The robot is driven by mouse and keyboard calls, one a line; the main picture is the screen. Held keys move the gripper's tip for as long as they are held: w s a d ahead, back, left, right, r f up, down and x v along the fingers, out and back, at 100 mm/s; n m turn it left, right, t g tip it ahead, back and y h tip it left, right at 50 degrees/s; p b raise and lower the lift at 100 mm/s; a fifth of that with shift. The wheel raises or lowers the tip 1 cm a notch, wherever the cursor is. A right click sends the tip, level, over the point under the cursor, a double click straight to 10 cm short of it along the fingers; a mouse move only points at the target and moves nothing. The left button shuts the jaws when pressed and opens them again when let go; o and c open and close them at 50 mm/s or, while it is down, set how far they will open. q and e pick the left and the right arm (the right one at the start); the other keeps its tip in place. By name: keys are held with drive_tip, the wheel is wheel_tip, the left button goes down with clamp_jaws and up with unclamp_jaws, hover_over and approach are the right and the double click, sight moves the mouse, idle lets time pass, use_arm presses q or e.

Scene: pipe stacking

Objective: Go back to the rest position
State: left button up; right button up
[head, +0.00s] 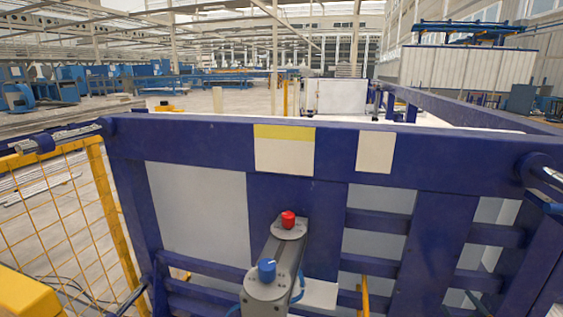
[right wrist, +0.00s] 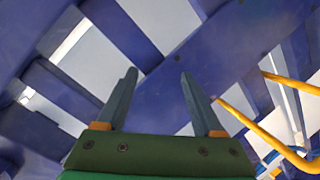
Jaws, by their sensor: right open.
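My right gripper (right wrist: 158,73) shows in the right wrist view. Its two dark grey fingers stand apart with nothing between them, so it is open and empty. Beyond the fingers are blue beams (right wrist: 215,65) and pale panels. I cannot make out either gripper in the head view. My left gripper is not in view. No pipe can be told for sure in either view.
A large blue frame (head: 200,140) with pale panels stands close in front. A yellow mesh fence (head: 103,185) is at the left. A grey unit with a red cap (head: 288,219) and a blue cap (head: 266,269) is at the lower middle. Yellow bars (right wrist: 262,133) are right of my right gripper.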

drive_tip(key=s+a+f+m+g+y, duration=0.1)
drive_tip(key=s+a+f+g, duration=0.15)
drive_tip(key=s+f, duration=0.5)
drive_tip(key=s+a+f+m+g, duration=0.15)
drive_tip(key=s+a+f, duration=0.25)
drive_tip(key=f, duration=0.6)
drive_tip(key=s+a+f+g+y, duration=0.1)
drive_tip(key=s+a+f+g, duration=0.2)
drive_tip(key=s+f, duration=0.45)
drive_tip(key=s+a+f+g, duration=0.2)
drive_tip(key=s+a+f, duration=0.2)
drive_tip(key=s, duration=0.3)
drive_tip(key=s+a+f+g+y, duration=0.1)
drive_tip(key=s+a+f, duration=0.3)
drive_tip(key=s, duration=0.4)
drive_tip(key=s+a+f+g+y, duration=0.1)
drive_tip(key=s+a+f+g, duration=0.2)
drive_tip(key=s+a, duration=0.3)
drive_tip(key=shift+s+a+f+m, duration=0.3)
drive_tip(key=shift+s+f+m, duration=0.05)
drive_tip(key=shift+s+f, duration=0.35)
drive_tip(key=shift+w, duration=0.1)
